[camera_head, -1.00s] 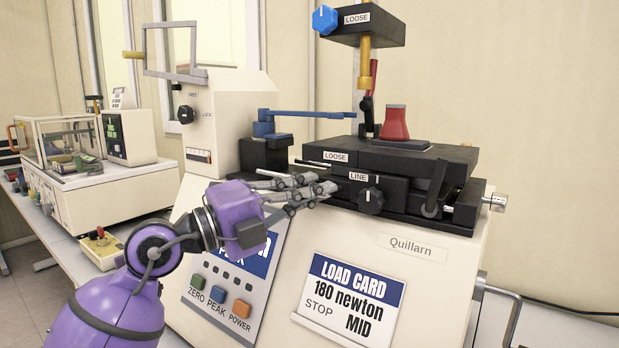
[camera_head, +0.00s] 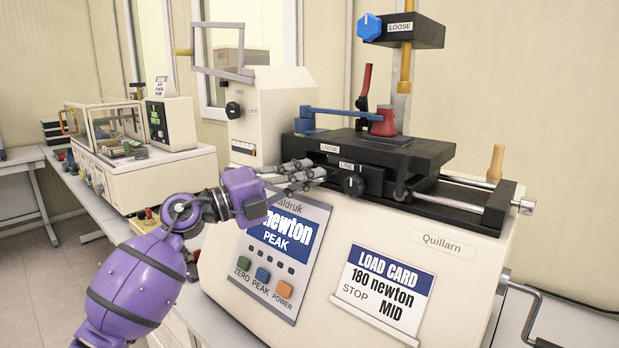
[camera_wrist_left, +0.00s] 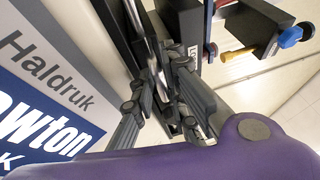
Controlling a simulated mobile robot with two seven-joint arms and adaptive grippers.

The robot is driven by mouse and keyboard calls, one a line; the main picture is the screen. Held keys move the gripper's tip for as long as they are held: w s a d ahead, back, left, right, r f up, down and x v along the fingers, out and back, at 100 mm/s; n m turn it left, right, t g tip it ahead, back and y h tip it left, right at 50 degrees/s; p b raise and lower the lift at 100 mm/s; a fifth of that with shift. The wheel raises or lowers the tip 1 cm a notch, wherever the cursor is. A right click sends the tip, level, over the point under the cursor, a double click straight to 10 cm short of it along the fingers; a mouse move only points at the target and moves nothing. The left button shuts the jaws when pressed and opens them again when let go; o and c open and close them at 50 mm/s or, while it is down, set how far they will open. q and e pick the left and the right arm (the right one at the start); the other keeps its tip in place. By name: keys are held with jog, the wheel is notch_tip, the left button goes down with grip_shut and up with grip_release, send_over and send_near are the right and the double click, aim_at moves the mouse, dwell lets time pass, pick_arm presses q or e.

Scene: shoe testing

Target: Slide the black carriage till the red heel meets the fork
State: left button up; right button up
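The black carriage (camera_head: 425,153) lies across the top of the cream test machine, with bare rails to its right. The red heel (camera_head: 384,122) stands upright on it. The blue fork (camera_head: 340,111) reaches from the left, and its end overlaps the heel's upper edge in the head view; whether they touch I cannot tell. My left gripper (camera_head: 316,172) is at the carriage's front left, beside the LINE knob (camera_head: 352,185). My right gripper is not in view.
A column with a black LOOSE block (camera_head: 402,30) and blue knob rises behind the heel. The rails (camera_head: 470,186) end at a black block on the right. A load card (camera_head: 385,288) reads 180 newton, STOP MID. A display panel (camera_head: 275,260) is below my gripper.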

pick_arm(q)
jog(key=shift+o, duration=1)
jog(key=shift+d, duration=0.1)
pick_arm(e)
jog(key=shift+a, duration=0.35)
pick_arm(q)
jog(key=shift+s, duration=0.1)
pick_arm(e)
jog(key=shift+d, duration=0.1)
pick_arm(q)
jog(key=shift+s+a+f, duration=0.1)
jog(key=shift+s+a, duration=0.1)
jog(key=shift+a, duration=0.25)
jog(key=v, duration=1.1)
